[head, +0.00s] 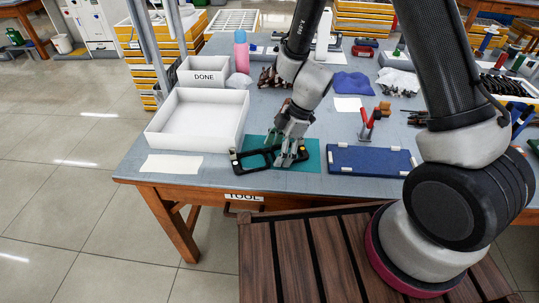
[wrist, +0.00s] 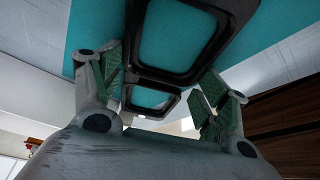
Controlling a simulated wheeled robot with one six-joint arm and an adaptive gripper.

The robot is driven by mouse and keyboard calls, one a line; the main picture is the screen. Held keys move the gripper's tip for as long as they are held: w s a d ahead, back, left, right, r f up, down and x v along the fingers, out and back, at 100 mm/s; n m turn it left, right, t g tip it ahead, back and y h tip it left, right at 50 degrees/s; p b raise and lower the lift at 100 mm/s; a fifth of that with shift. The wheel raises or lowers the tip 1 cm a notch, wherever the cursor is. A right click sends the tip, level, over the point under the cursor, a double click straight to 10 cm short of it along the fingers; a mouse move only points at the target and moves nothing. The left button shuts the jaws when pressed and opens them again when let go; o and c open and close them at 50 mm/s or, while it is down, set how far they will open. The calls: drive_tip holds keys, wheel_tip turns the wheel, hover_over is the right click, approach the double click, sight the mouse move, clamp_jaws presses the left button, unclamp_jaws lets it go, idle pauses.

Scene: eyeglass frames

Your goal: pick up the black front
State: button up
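The black front (head: 238,164) is a glossy frame with two lens openings, lying over the teal mat (head: 312,165) near the table's front edge. My gripper (head: 288,158) points down at its right part. In the wrist view the black front (wrist: 178,75) runs between my two green-padded fingers (wrist: 160,88). The fingers are apart, one on each side of its narrower middle, with a small gap showing at the pads. My gripper hides some of the front in the head view.
A white tray (head: 157,140) stands left of the mat, with a box labelled DONE (head: 204,77) behind it. A blue pad (head: 371,171) lies to the right, with red-handled pliers (head: 369,122) behind it. A paper sheet (head: 172,166) lies front left.

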idle(0.4)
wheel_tip(320, 180, up, 10)
drive_tip(key=shift+r, duration=0.2)
idle(0.4)
